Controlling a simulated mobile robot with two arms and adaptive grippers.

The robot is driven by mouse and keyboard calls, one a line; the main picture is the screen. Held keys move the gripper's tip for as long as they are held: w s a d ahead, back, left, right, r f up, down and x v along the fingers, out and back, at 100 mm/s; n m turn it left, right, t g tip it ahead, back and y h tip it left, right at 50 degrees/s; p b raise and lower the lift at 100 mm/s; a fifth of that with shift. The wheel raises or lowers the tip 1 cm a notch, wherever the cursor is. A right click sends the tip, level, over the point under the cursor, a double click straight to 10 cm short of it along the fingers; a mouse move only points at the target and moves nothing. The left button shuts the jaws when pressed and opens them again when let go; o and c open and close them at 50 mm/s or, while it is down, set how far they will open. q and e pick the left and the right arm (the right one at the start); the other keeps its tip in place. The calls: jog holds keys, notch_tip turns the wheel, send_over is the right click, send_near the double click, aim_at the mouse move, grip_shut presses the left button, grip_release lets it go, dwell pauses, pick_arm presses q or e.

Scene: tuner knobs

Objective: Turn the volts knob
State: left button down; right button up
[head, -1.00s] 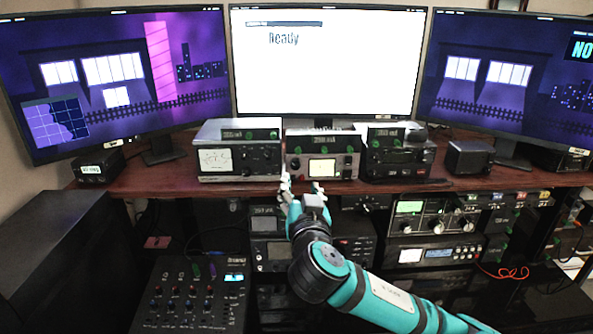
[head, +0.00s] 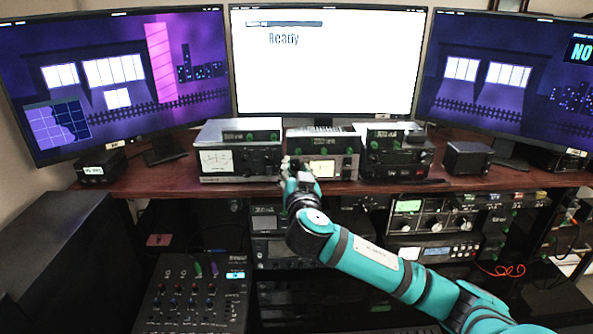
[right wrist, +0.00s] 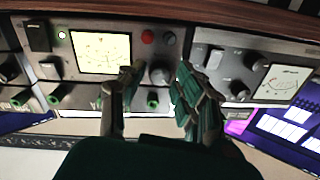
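The middle instrument (head: 350,142) has a lit pale display and stands on the desk below the white screen. In the right wrist view its front panel (right wrist: 130,43) appears upside down, with a red button and several dark knobs. A round grey knob (right wrist: 161,73) shows between my right gripper's fingertips; its label cannot be read, so I cannot tell if it is the volts knob. My right gripper (head: 289,163) is at the lower left of this instrument. In the wrist view the gripper (right wrist: 158,76) is open, fingers apart around the knob; contact is unclear. My left gripper is out of view.
A meter instrument (head: 238,158) stands close on the left and a black radio (head: 398,160) on the right. More equipment (head: 432,218) fills the shelf below the desk edge. A mixer (head: 195,295) sits at lower left.

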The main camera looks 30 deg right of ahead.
grip_shut()
jog(key=m+b, duration=0.1)
jog(key=b, duration=0.2)
jog(key=m+b, duration=0.2)
jog(key=b, duration=0.1)
jog(key=shift+a+f, duration=0.15)
jog(key=shift+f, duration=0.15)
jog(key=shift+r+m+b, duration=0.1)
jog(key=shift+m+b, duration=0.45)
jog(key=shift+m, duration=0.25)
jog(key=shift+r+m, duration=0.15)
jog(key=shift+m, duration=0.25)
jog(key=shift+h, duration=0.3)
jog(key=shift+o, duration=1.9)
grip_release()
jog(key=v, duration=1.2)
jog(key=shift+d, duration=0.2)
